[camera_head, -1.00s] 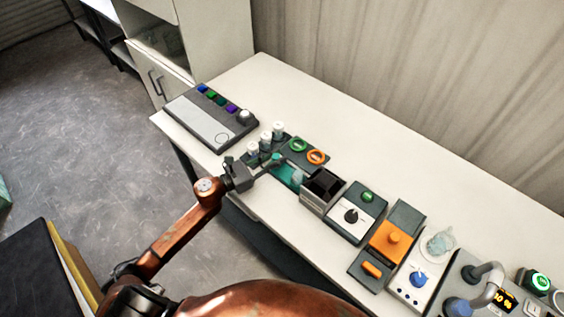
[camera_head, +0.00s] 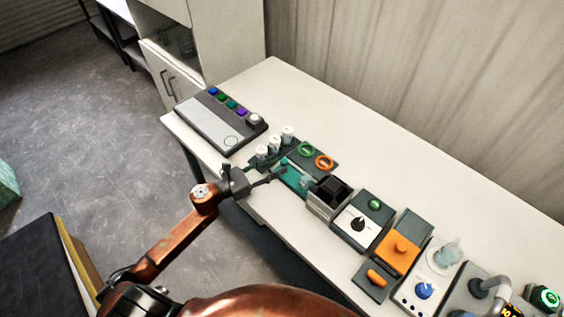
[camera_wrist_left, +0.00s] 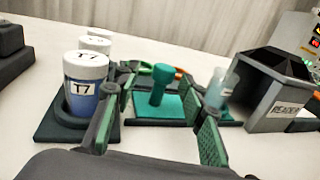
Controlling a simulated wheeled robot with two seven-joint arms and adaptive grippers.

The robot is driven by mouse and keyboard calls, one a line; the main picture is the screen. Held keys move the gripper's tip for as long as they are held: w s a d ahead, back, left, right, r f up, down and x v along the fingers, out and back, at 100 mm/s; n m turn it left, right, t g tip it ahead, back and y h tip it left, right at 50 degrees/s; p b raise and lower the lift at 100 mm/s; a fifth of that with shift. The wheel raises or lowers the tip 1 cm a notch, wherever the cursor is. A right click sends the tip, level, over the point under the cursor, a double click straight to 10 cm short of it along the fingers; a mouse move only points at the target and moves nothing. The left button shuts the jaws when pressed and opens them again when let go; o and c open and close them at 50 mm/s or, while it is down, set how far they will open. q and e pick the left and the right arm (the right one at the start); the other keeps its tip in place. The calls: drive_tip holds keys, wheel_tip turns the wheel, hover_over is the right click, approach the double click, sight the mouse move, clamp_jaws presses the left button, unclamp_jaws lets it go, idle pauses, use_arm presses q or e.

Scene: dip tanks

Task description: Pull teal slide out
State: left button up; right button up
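The teal slide (camera_head: 291,179) is a flat teal plate with an upright teal knob, set in a dark station on the bench. In the left wrist view the slide (camera_wrist_left: 174,108) lies ahead, with its knob standing up from the plate. My left gripper (camera_head: 262,176) is at the front edge of the bench, just left of the slide. In the left wrist view the gripper (camera_wrist_left: 160,112) is open and empty, its green-padded fingers on either side of the knob in the picture. I cannot tell how far the fingertips reach along the knob. My right gripper is not in view.
White-capped vials (camera_head: 274,143), one labelled T7 (camera_wrist_left: 85,88), stand left of the slide. A dark open box labelled READER (camera_wrist_left: 265,95) is at its right. Green and orange rings (camera_head: 315,155) lie behind. A keypad box (camera_head: 212,122) stands far left. The back of the bench is clear.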

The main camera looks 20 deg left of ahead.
use_arm(q)
drive_tip(key=v, duration=0.8)
drive_tip(key=shift+s+a+r, duration=0.1)
drive_tip(key=shift+s+a, duration=0.05)
drive_tip(key=shift+s, duration=0.15)
